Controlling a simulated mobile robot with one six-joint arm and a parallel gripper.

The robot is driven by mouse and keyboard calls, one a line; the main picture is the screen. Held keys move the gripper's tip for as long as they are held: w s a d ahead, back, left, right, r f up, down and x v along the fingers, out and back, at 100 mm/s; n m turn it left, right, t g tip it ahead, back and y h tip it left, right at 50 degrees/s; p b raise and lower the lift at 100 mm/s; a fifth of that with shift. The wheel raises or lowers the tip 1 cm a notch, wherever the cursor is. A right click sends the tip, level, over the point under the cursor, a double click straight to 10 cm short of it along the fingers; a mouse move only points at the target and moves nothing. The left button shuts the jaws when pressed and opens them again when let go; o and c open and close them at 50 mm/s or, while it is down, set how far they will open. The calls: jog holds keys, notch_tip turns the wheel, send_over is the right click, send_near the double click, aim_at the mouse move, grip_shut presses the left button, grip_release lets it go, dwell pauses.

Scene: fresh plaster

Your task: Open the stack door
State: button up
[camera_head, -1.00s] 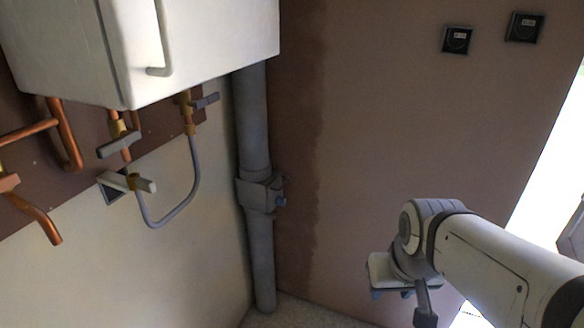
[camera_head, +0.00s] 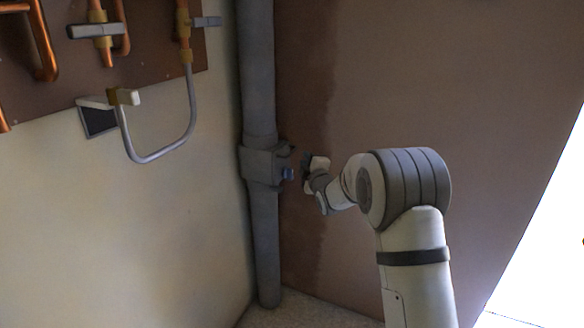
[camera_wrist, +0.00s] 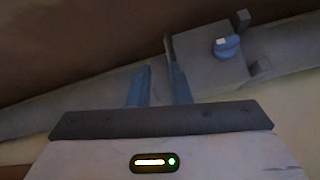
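The grey stack pipe (camera_head: 257,85) runs down the corner. Its box-like door housing (camera_head: 260,166) sits on the pipe, with a small blue knob (camera_head: 288,174) on its right side. My gripper (camera_head: 304,168) is just right of the knob, with a small gap visible between them. In the wrist view my gripper (camera_wrist: 158,80) shows two blue fingers apart with nothing between them. There the blue knob (camera_wrist: 227,46) lies right of and beyond the fingers, on the grey housing (camera_wrist: 203,68). The door looks shut.
Copper pipes and valves (camera_head: 95,30) are on a brown board at upper left, with a grey looped hose (camera_head: 160,158) below. The plaster wall (camera_head: 420,90) stands behind my arm. A bright opening (camera_head: 545,240) is at right.

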aim_at(292, 153)
jog(key=shift+n+t+y, duration=0.4)
jog(key=shift+n+y, duration=0.3)
jog(key=shift+n, duration=0.2)
jog(key=shift+w+a+f+b, duration=0.2)
jog(key=shift+w+a, duration=0.7)
jog(key=shift+w, duration=0.45)
jog(key=shift+w+a+f+b, duration=0.2)
jog(key=shift+w+a, duration=0.7)
jog(key=shift+w, duration=0.5)
jog(key=shift+w+a+f+b, duration=0.1)
jog(key=shift+w+a+f, duration=0.1)
jog(key=shift+w+a, duration=0.95)
jog(key=shift+w+d, duration=0.15)
jog(key=shift+d, duration=0.1)
grip_shut()
